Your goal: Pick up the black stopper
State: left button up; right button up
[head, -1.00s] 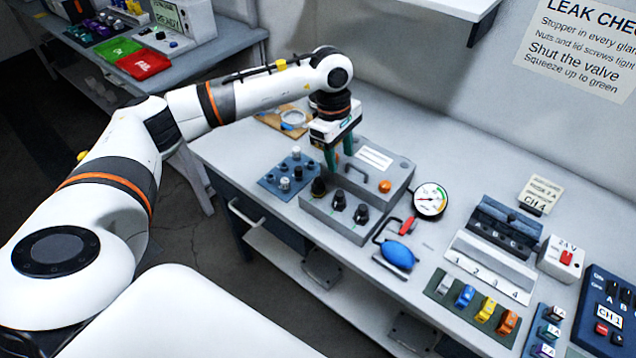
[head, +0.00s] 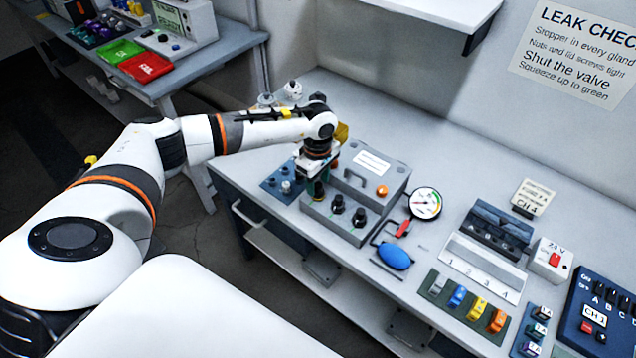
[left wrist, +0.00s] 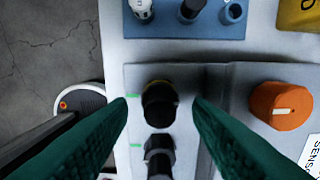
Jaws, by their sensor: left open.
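My left gripper (head: 317,187) is open above the front left corner of the grey box (head: 395,190). In the left wrist view its green fingers (left wrist: 160,100) stand on either side of a black knob-like piece (left wrist: 160,108) with a yellowish collar, with gaps beside it. I cannot tell whether this is the black stopper. Another black fitting (left wrist: 158,152) is just below it in that view. A black-topped piece (left wrist: 191,9) stands in the blue tray (left wrist: 172,25), beside a white one (left wrist: 140,7). My right gripper is not in view.
An orange knob (left wrist: 281,106) sits on the box. A pressure gauge (head: 426,204) and blue bulb (head: 395,256) lie to its right. Two more black fittings (head: 338,204) (head: 359,217) stand on the box front. The bench between the box and wall is clear.

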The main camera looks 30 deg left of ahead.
aim_at(318, 185)
pick_arm(q)
jog(key=shift+f, duration=0.55)
jog(key=shift+c, duration=0.3)
grip_shut()
notch_tip(318, 185, up, 9)
jog(key=b, duration=0.2)
jog(key=shift+b, duration=0.35)
jog(key=shift+r, duration=0.6)
